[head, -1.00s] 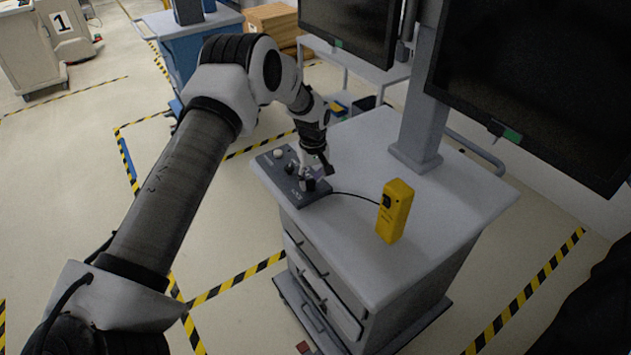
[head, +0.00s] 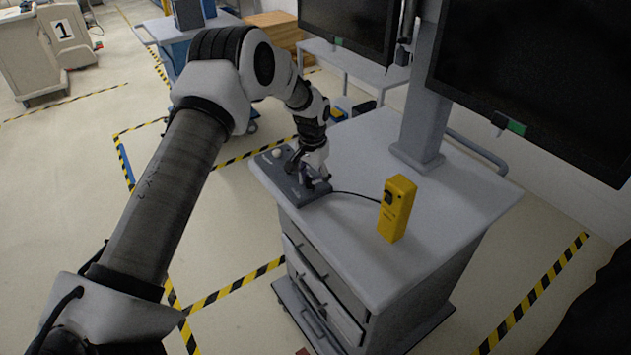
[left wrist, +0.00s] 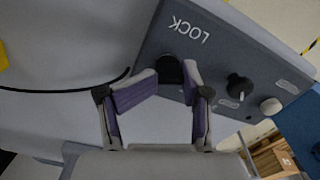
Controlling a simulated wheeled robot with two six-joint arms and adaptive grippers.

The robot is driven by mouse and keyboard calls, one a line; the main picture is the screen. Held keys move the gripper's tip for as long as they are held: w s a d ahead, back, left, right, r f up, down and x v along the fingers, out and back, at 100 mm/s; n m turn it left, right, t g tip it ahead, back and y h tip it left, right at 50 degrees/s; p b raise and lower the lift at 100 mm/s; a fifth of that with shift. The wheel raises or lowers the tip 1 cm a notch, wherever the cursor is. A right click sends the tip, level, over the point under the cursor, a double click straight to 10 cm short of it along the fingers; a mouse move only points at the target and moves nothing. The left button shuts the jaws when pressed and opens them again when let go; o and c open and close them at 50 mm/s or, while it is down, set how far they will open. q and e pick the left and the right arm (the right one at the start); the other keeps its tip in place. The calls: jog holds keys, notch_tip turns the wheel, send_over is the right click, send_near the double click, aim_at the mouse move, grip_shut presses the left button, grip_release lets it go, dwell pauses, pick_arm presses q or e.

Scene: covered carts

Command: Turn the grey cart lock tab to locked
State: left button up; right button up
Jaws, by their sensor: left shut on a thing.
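The grey cart (head: 440,205) stands in the middle of the head view, with a dark control panel (head: 300,193) on its top's left corner. In the left wrist view the panel (left wrist: 215,60) carries the upside-down word LOCK. The dark lock tab (left wrist: 168,70) is beside that word. My left gripper (head: 322,186) is down at the panel. In the left wrist view its two purple-padded fingers (left wrist: 172,78) are on either side of the tab, shut on it. The gripper hides the tab in the head view, so I cannot tell its angle there. My right gripper is not in view.
A black knob (left wrist: 238,86) and a pale button (left wrist: 271,107) sit farther along the panel. A yellow handheld device (head: 397,208) stands upright on the cart top, with a black cable running from the panel. Large monitors (head: 540,85) rise behind. The cart top's front is clear.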

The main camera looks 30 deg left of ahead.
pick_arm(q)
jog(key=shift+s+a+m+b, duration=0.1)
jog(key=shift+a+m+b, duration=0.1)
jog(key=shift+m, duration=0.9)
jog(key=shift+s+a+m+b, duration=0.1)
jog(key=shift+m+b, duration=0.1)
jog(key=shift+m, duration=0.9)
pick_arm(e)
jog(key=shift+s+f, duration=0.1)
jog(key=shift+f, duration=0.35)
pick_arm(q)
jog(key=o, duration=0.8)
jog(key=shift+w+a+f, duration=0.2)
jog(key=shift+a, duration=0.1)
jog(key=shift+s+d+r, duration=0.1)
jog(key=shift+d+r, duration=0.05)
jog(key=shift+d, duration=0.05)
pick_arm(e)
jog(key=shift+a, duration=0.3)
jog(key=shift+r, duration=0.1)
pick_arm(q)
jog(key=shift+r, duration=0.1)
